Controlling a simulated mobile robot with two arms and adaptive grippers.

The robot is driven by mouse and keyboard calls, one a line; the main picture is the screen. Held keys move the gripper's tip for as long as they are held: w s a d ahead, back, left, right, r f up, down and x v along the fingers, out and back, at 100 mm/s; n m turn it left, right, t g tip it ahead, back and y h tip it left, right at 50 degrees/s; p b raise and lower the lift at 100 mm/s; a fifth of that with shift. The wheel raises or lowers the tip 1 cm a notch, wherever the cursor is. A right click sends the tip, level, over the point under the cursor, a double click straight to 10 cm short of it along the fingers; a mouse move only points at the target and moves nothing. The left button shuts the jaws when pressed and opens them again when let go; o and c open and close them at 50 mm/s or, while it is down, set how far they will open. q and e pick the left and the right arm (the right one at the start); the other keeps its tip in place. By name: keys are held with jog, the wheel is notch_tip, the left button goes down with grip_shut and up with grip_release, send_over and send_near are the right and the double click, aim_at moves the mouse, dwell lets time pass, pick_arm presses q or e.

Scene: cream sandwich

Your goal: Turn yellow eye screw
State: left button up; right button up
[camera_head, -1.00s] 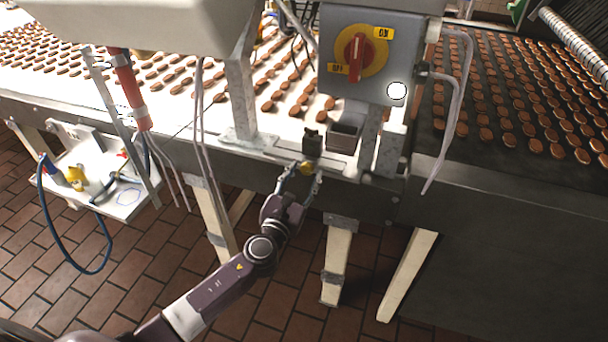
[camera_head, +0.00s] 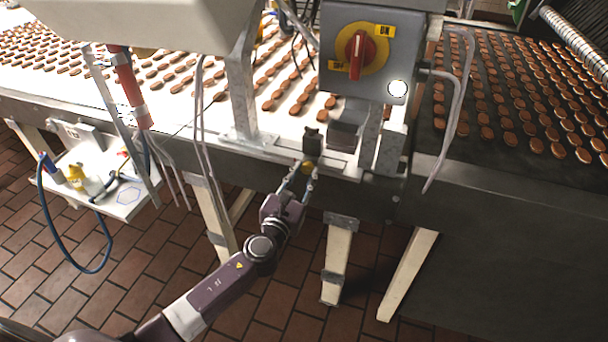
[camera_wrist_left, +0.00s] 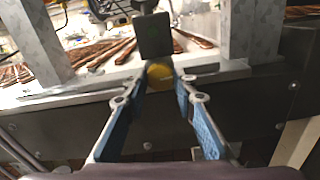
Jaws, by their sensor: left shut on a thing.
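The yellow eye screw (camera_head: 307,166) sits at the front edge of the conveyor frame, just below a small dark block (camera_head: 312,143). It also shows as a round yellow head in the left wrist view (camera_wrist_left: 160,74). My left gripper (camera_head: 301,171) reaches up to it from the front and is shut on it. In the left wrist view, the blue-padded fingers of my left gripper (camera_wrist_left: 162,82) lie on both sides of the yellow head. The fingertips partly hide its sides. My right gripper is in neither view.
A grey switch box (camera_head: 336,25) with a red knob (camera_head: 355,55) stands above and right of the gripper. Metal posts (camera_head: 240,100) flank the spot. Conveyors with rows of brown biscuits lie behind and right. A white side tray (camera_head: 125,205) is at left.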

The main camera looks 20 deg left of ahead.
pick_arm(q)
jog(key=n+b, duration=0.1)
jog(key=n, duration=0.4)
jog(key=shift+f, duration=0.15)
jog(key=n+b, duration=0.1)
jog(key=n, duration=0.2)
jog(key=shift+n, duration=0.3)
jog(key=n+b, duration=0.1)
jog(key=n, duration=0.2)
jog(key=shift+n, duration=0.3)
jog(key=n, duration=0.4)
jog(key=shift+n, duration=0.3)
jog(key=o, duration=1.2)
jog(key=shift+c, duration=0.2)
